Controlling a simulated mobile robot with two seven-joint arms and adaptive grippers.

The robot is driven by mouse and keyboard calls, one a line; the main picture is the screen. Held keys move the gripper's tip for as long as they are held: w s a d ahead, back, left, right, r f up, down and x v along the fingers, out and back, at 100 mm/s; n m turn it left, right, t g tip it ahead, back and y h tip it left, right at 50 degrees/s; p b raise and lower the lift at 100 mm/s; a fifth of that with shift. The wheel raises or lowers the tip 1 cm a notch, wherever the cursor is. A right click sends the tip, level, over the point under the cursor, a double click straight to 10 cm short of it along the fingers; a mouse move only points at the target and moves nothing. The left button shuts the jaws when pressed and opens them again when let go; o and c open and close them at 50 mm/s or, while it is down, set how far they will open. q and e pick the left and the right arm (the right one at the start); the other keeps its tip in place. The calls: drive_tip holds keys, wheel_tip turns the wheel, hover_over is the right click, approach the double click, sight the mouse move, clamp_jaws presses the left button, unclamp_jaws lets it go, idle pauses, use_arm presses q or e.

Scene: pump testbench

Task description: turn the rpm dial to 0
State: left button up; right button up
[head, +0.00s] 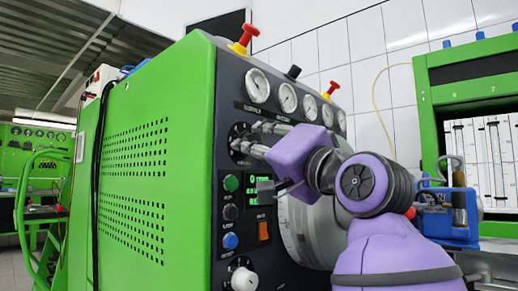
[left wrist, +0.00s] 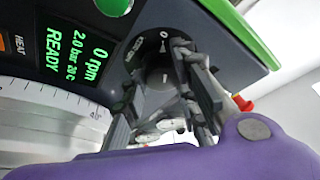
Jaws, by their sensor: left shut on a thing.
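The black rpm dial (left wrist: 160,76) is on the dark panel in the left wrist view. A white mark on it points towards the printed 0. The green display (left wrist: 82,53) beside it reads 0 rpm, 2.0 bar and READY. My left gripper (left wrist: 155,68) has its grey fingers on either side of the dial and is shut on it. My right gripper is not in view.
Pressure gauges (head: 288,96) line the panel above. A green button (head: 231,183), a blue button (head: 230,241), an orange switch (head: 264,230) and a white knob (head: 244,279) lie below. Red mushroom knobs (head: 248,35) stand on top. A blue fixture (head: 447,214) stands to the right.

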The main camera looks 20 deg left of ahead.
use_arm(q)
drive_tip(key=shift+w+f, duration=0.2)
drive_tip(key=shift+f, duration=0.2)
drive_tip(key=o, duration=1)
drive_tip(key=shift+d, duration=0.1)
drive_tip(key=shift+r, duration=0.2)
drive_tip(key=shift+s, duration=0.1)
drive_tip(key=v, duration=1.1)
drive_tip(key=shift+s+d+f, duration=0.1)
drive_tip(key=shift+s+d, duration=0.15)
drive_tip(key=shift+d, duration=0.05)
